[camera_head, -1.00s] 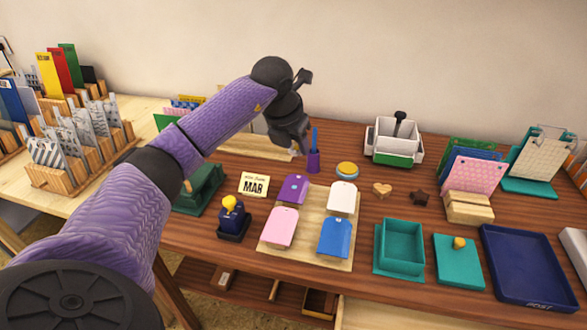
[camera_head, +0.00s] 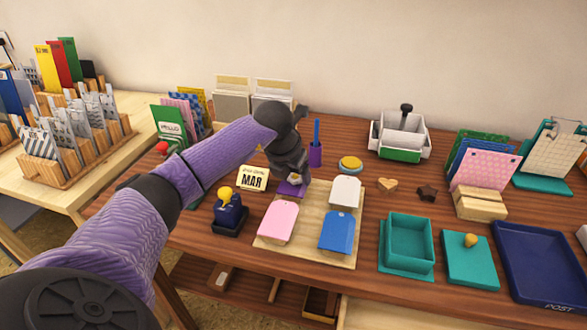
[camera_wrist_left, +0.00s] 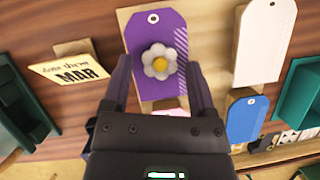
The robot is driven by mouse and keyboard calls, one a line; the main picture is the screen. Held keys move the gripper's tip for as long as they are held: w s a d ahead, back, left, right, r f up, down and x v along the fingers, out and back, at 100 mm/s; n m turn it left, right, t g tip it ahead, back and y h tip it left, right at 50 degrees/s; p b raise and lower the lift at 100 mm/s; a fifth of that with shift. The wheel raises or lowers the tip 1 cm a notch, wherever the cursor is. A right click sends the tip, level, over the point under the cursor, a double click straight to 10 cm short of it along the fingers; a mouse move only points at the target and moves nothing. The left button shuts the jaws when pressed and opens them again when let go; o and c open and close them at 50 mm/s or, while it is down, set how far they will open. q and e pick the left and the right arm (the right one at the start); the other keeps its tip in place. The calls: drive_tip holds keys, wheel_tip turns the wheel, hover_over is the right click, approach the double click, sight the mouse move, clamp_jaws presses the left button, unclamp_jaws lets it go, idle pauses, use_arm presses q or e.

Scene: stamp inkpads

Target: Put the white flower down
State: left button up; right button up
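The white flower (camera_wrist_left: 159,62), with a yellow centre, lies over the purple tag (camera_wrist_left: 152,32) in the left wrist view and appears to rest on it. In the head view it shows small (camera_head: 294,179) beneath my left gripper (camera_head: 298,182), which partly covers the purple tag. My left gripper's fingers (camera_wrist_left: 158,70) stand either side of the flower in the wrist view, open, with a gap on each side. My right gripper is not in view.
A wooden board (camera_head: 268,242) also carries a pink tag (camera_head: 278,222), a white tag (camera_head: 345,193) and a blue tag (camera_head: 335,232). A MAR card (camera_head: 253,179) stands left of it. A purple cup (camera_head: 316,155) stands just behind, and a teal box (camera_head: 409,245) right.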

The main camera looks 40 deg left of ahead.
use_arm(q)
drive_tip(key=shift+r, duration=0.35)
drive_tip(key=p+v, duration=0.5)
drive_tip(key=v, duration=0.6)
drive_tip(key=shift+s+r, duration=0.25)
drive_tip(key=shift+s, duration=0.05)
drive_tip(key=shift+d, duration=0.1)
